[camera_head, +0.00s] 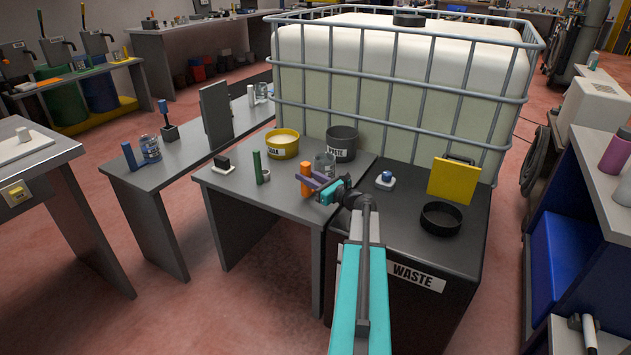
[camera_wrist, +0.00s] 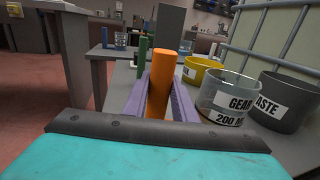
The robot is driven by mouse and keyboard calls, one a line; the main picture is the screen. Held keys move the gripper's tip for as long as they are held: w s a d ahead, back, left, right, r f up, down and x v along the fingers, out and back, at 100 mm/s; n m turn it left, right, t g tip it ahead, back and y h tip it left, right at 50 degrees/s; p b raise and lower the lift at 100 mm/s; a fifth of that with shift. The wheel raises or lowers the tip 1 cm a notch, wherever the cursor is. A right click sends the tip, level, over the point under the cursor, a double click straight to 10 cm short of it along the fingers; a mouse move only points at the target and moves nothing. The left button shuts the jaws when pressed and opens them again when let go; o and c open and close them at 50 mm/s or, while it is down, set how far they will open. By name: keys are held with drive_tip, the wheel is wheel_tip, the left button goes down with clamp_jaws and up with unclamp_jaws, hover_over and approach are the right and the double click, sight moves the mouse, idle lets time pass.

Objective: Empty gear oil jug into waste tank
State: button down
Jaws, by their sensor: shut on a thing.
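The gear oil jug (camera_head: 325,158) is a clear cup at the right end of the grey table. In the wrist view it (camera_wrist: 218,96) carries a label reading GEAR and 200, and looks upright. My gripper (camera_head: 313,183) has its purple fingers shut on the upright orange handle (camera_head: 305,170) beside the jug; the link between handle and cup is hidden. I cannot tell whether the jug touches the table. The waste tank (camera_head: 398,295) is a dark box labelled WASTE, right of the table, with a round black opening (camera_head: 441,218) on top.
A yellow tub (camera_head: 283,150) and a dark grey tub (camera_head: 341,152) labelled PASTE stand behind the jug. A green post (camera_head: 257,165) stands left. On the tank top are a yellow panel (camera_head: 452,181) and a blue-knobbed item (camera_head: 386,178). A large caged white tank (camera_head: 400,80) stands behind.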

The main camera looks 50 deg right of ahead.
sight(309, 167)
drive_tip(key=shift+r+p, duration=1.4)
drive_tip(key=shift+r, duration=0.65)
drive_tip(key=shift+w, duration=0.1)
drive_tip(key=shift+w+a, duration=0.15)
drive_tip(key=shift+a, duration=0.1)
drive_tip(key=w+a+r+n+g+y+p, duration=0.15)
drive_tip(key=w+a, duration=0.25)
drive_tip(key=a, duration=0.5)
drive_tip(key=w+a+r+n+y+p, duration=0.1)
drive_tip(key=w+a+r+y+p, duration=0.15)
drive_tip(key=a, duration=0.65)
drive_tip(key=w+a+r+n+y+p, duration=0.1)
drive_tip(key=w+a+n+y+p, duration=0.2)
drive_tip(key=a, duration=0.7)
drive_tip(key=s+a+r+n+g+y, duration=0.1)
drive_tip(key=s+a+g+y, duration=0.1)
drive_tip(key=a, duration=0.6)
drive_tip(key=s+a+r+n+g+y+p, duration=0.1)
drive_tip(key=s+a+n+g+y, duration=0.1)
drive_tip(key=a, duration=0.7)
drive_tip(key=s+a+r+n+g+y+p, duration=0.1)
drive_tip(key=s+a+n+g+y, duration=0.1)
drive_tip(key=a, duration=0.7)
drive_tip(key=shift+s+r+y, duration=0.4)
drive_tip(key=shift+s+y, duration=0.3)
drive_tip(key=shift+s, duration=0.2)
drive_tip(key=shift+d, duration=0.15)
